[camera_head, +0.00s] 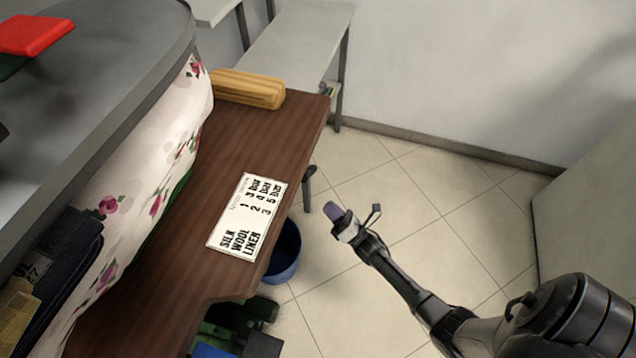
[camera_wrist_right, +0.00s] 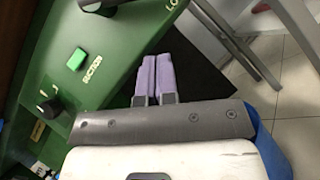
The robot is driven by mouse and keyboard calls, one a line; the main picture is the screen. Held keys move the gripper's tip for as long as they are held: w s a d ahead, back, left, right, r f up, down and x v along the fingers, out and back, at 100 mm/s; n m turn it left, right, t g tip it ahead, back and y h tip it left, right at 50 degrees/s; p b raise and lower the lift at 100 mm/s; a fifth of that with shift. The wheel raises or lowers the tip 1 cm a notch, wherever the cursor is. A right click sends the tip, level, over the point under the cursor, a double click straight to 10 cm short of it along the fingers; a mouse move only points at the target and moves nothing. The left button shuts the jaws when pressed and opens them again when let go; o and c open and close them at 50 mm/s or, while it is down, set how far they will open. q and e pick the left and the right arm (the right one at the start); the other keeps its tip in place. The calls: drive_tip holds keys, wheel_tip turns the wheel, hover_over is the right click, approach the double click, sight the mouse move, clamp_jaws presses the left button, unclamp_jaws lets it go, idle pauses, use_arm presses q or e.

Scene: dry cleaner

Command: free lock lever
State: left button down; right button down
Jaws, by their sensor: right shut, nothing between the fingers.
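My right gripper (camera_head: 333,211) is shut and empty, to the right of the brown board's edge and above the tiled floor. In the right wrist view its two purple fingers (camera_wrist_right: 154,76) lie side by side, in front of a green machine panel. A dark lever-like part (camera_head: 308,182) sticks out under the board's right edge, a little up and left of the gripper. In the right wrist view a black handle (camera_wrist_right: 98,5) is cut off at the top of the panel, near a label of which only "LO" shows. I cannot tell whether these are the lock lever. My left gripper is out of view.
The panel has a green button (camera_wrist_right: 76,59) labelled "SUCTION" and a black knob (camera_wrist_right: 50,107). A white card (camera_head: 247,215) and a wooden block (camera_head: 247,89) lie on the brown board (camera_head: 300,118). A blue bucket (camera_head: 285,262) stands below. The floor at right is clear.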

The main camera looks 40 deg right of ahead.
drive_tip(key=w+d+r+b, duration=0.1)
drive_tip(key=w+r+b, duration=0.1)
drive_tip(key=w+r, duration=0.3)
drive_tip(key=shift+w+r+b, duration=0.2)
drive_tip(key=shift+w+b, duration=0.15)
drive_tip(key=shift+w, duration=0.7)
drive_tip(key=shift+s+d, duration=0.1)
